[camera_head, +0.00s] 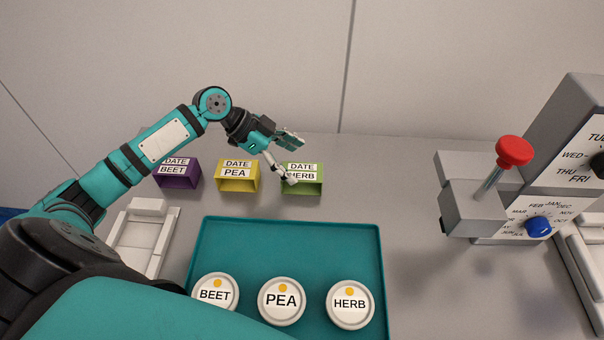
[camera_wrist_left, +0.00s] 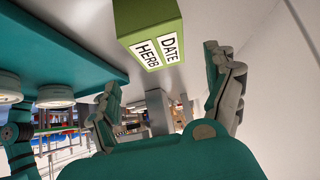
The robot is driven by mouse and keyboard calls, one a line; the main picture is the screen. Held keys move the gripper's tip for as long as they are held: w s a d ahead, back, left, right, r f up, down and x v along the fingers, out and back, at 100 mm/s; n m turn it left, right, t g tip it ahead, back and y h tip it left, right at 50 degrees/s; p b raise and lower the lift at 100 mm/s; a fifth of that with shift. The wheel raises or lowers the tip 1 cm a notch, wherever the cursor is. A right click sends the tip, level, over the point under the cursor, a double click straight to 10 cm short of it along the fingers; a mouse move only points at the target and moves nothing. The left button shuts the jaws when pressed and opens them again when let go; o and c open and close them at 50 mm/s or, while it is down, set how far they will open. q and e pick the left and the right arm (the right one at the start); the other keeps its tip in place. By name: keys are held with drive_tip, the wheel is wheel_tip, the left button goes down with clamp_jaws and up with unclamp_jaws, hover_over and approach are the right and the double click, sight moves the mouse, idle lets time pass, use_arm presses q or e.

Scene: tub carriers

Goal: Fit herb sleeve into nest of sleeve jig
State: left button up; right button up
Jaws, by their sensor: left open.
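The herb sleeve (camera_head: 303,188) is a green box labelled DATE HERB at the back of the table, the rightmost of three sleeves. My left gripper (camera_head: 292,160) is open at the sleeve's upper left side, with one finger overlapping its left edge in the head view. In the left wrist view the sleeve (camera_wrist_left: 146,12) shows at the top, beyond the spread fingers of the gripper (camera_wrist_left: 165,82); contact cannot be told. White fixtures stand at the left (camera_head: 158,207) and right edge (camera_head: 585,262); I cannot tell which is the sleeve jig. My right gripper is not in view.
A purple BEET sleeve (camera_head: 178,181) and yellow PEA sleeve (camera_head: 237,184) stand left of the herb sleeve. A teal tray (camera_head: 290,232) holds BEET, PEA and HERB tubs. A grey device with a red knob (camera_head: 514,151) stands right. The table between tray and device is clear.

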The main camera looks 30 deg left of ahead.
sight(313, 172)
use_arm(q)
drive_tip(key=shift+w+d+f, duration=0.15)
drive_tip(key=shift+d+f, duration=0.05)
drive_tip(key=shift+d, duration=0.2)
drive_tip(key=p+x, duration=0.1)
drive_tip(key=x, duration=0.1)
drive_tip(key=p+x, duration=0.1)
drive_tip(key=x, duration=0.2)
drive_tip(key=shift+w+r, duration=0.1)
drive_tip(key=shift+w, duration=0.1)
drive_tip(key=shift+c, duration=0.7)
drive_tip(key=c, duration=0.9)
